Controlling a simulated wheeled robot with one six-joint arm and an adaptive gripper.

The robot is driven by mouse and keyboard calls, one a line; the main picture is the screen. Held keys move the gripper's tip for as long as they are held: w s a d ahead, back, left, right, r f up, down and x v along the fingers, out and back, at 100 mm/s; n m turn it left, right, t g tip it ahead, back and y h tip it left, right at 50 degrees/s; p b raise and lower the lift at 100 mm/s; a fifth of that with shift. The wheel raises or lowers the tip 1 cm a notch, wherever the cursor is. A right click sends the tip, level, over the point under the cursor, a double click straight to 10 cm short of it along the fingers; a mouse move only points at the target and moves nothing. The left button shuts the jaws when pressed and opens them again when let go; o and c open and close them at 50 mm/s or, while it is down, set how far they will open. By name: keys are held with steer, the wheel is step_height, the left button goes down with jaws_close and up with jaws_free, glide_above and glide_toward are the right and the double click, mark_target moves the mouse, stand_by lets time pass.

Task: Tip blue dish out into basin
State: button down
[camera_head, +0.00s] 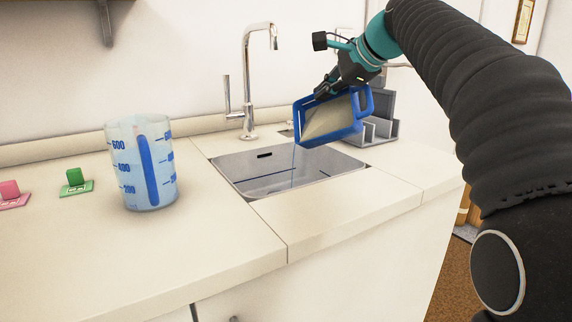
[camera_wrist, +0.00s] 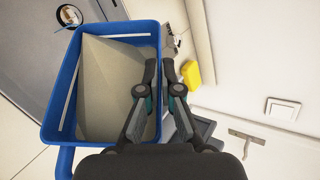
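The blue dish (camera_head: 357,133) is a rectangular tray held in the air, steeply tilted, above the basin (camera_head: 228,168). My gripper (camera_head: 325,90) is shut on one long side wall of it. In the wrist view, my fingers (camera_wrist: 160,68) pinch the wall of the dish (camera_wrist: 50,100). A beige surface shows inside the dish; I cannot tell whether it is contents or the dish floor. A thin bluish line runs from the dish's lower corner down into the basin, like a fine stream. The basin's drain shows in the wrist view beyond the dish.
A chrome faucet (camera_head: 250,80) stands behind the basin. A grey rack (camera_head: 378,130) is right of it.

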steer(key=shift+s+a+r+n+t+h+b, duration=0.3)
steer(key=shift+s+a+r+t+b, duration=0.15)
steer(key=shift+b, duration=0.5)
steer(key=shift+s+a+r+n+t+h+b, duration=0.3)
steer(key=shift+s+b, duration=0.2)
steer(key=shift+b, duration=0.4)
steer(key=shift+s+a, duration=0.2)
steer(key=shift+s+a+r+n+t+b, duration=0.1)
steer(key=shift+s+a+n+t+b, duration=0.25)
steer(key=shift+s+a, duration=0.25)
